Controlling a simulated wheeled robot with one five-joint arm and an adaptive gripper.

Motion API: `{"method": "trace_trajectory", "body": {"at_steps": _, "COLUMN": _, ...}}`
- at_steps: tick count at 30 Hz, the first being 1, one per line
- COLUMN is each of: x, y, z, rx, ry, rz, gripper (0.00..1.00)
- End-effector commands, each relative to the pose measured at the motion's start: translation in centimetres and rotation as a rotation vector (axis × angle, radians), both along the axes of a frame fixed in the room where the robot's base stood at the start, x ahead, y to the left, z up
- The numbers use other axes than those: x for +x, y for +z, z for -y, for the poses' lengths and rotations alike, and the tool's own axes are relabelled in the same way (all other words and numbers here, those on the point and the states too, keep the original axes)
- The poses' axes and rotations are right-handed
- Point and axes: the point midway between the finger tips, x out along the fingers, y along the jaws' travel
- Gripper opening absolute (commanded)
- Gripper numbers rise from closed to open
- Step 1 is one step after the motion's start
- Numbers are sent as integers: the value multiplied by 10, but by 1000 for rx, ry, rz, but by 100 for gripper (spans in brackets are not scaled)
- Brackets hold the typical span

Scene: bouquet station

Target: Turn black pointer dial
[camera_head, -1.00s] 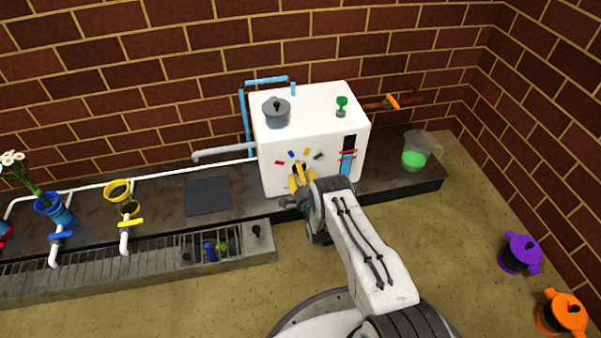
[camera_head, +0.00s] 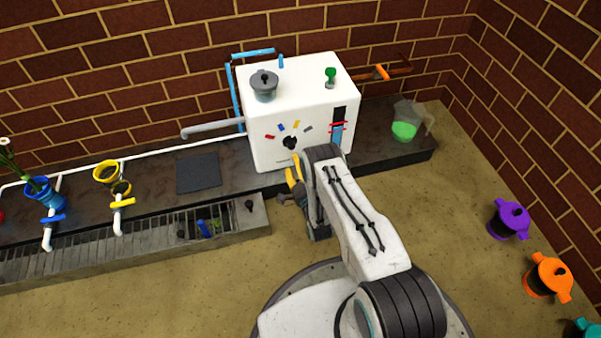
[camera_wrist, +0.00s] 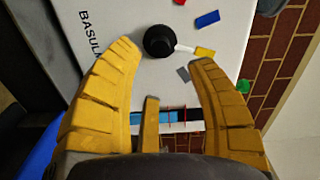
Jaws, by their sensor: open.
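The black pointer dial (camera_head: 290,143) is on the front face of the white box (camera_head: 262,155). In the wrist view the dial (camera_wrist: 159,41) has a white pointer directed at the yellow mark (camera_wrist: 205,52). A blue mark (camera_wrist: 207,19), a red mark (camera_wrist: 180,2) and a grey mark (camera_wrist: 183,74) lie around it. My gripper (camera_head: 293,176) is open and empty, below the dial in the head view. In the wrist view its yellow fingers (camera_wrist: 165,56) stand apart, with the dial beyond the gap between their tips, not visibly touched.
A grey pot (camera_head: 264,88) and a green knob (camera_head: 330,74) are on top of the box. A jug of green liquid (camera_head: 404,128) stands to its right. A grey pipe (camera_head: 210,130) sticks out left. Purple (camera_head: 510,220) and orange (camera_head: 549,277) pots stand at the right.

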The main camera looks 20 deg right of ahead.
Motion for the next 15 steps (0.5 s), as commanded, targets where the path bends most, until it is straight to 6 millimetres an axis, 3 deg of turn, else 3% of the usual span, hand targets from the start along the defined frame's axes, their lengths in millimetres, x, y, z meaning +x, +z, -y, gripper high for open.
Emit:
{"method": "trace_trajectory", "body": {"at_steps": 6, "x": -24, "y": -1, "z": 0, "rx": 0, "ry": 1, "rz": -2, "gripper": 51}}
{"method": "trace_trajectory", "body": {"at_steps": 15, "x": -34, "y": 0, "z": 0, "rx": 0, "ry": 0, "rz": 0, "gripper": 51}}
